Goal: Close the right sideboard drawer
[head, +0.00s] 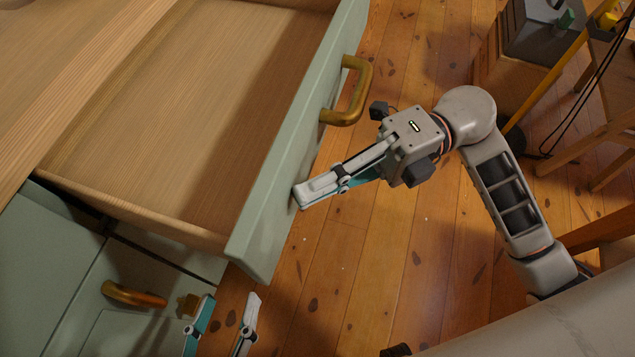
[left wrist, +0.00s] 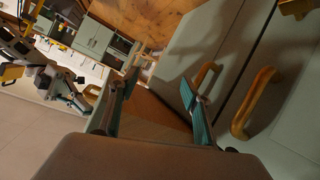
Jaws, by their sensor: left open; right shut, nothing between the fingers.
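The sideboard drawer (head: 283,150) stands pulled out, with a pale green front and an empty wooden inside. Its brass handle (head: 353,92) is on the outer face of the front. My right gripper (head: 301,197) is shut and empty. Its fingertips are at the outer face of the drawer front, below the handle in the head view; they look to be touching it or very close. My left gripper (head: 230,298) is open and empty, low beside the sideboard's lower front. Its two fingers also show in the left wrist view (left wrist: 160,92).
Pale green sideboard doors with brass handles (head: 134,294) lie below the drawer; they also show in the left wrist view (left wrist: 253,103). The plank floor (head: 400,270) is clear around my right arm. A grey box (head: 540,30) on a wooden crate and wooden furniture stand at the upper right.

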